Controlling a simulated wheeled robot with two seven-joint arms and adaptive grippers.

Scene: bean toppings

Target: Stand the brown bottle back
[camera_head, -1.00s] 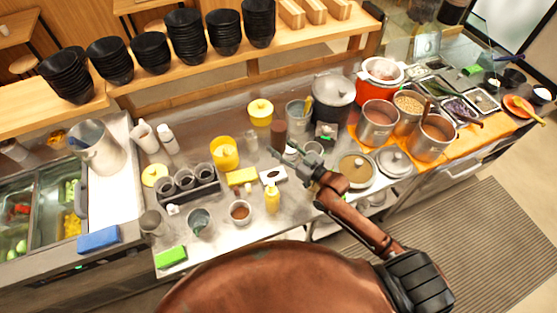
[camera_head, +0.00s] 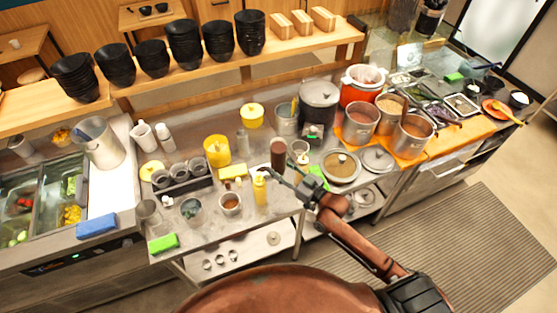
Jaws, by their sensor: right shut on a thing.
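The brown bottle (camera_head: 277,152) stands upright, or is held upright, over the middle of the steel counter. My right gripper (camera_head: 279,174) comes in from the lower right and is shut on the low part of the brown bottle. I cannot tell whether its base touches the counter. My left gripper is not in view.
A yellow squeeze bottle (camera_head: 260,191) stands close left of my right gripper. A green sponge (camera_head: 316,174) lies by my arm. A large steel pot (camera_head: 319,100) stands behind.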

